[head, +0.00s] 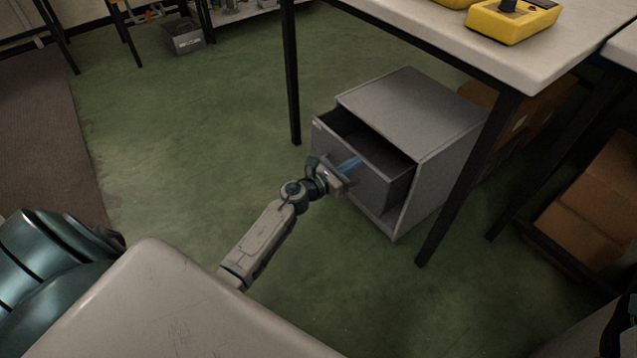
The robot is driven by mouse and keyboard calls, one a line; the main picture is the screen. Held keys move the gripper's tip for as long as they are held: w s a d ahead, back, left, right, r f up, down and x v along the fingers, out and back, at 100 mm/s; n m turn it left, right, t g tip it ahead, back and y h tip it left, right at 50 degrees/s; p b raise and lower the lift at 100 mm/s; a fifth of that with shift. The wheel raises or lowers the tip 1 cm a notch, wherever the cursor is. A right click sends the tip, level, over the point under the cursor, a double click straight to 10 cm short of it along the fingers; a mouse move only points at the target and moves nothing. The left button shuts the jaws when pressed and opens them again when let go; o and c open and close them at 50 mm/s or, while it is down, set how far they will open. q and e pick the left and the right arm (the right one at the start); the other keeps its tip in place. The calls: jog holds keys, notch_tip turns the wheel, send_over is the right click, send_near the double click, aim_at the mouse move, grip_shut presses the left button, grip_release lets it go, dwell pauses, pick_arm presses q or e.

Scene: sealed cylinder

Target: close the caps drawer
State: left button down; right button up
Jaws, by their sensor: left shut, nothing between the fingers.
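A grey metal cabinet (440,130) stands on the green floor under the edge of a table. Its upper drawer (385,187) is pulled part way out, and I can see into its dark inside. Nothing can be made out in it from here. My left gripper (350,164) is at the drawer's front panel, with its bluish fingertips at the panel's upper middle. It is shut with nothing between the fingers. Whether it touches the panel I cannot tell. Any handle there is hidden by the gripper. My right gripper is not in view.
A table leg (468,180) stands close to the right of the cabinet, another leg (291,75) to its left. Cardboard boxes (590,200) are at the right. A yellow device (513,20) lies on the table. The green floor left of the drawer is clear.

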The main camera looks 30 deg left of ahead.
aim_at(364, 158)
pick_arm(q)
jog(key=shift+b+x, duration=0.55)
jog(key=shift+x, duration=3.05)
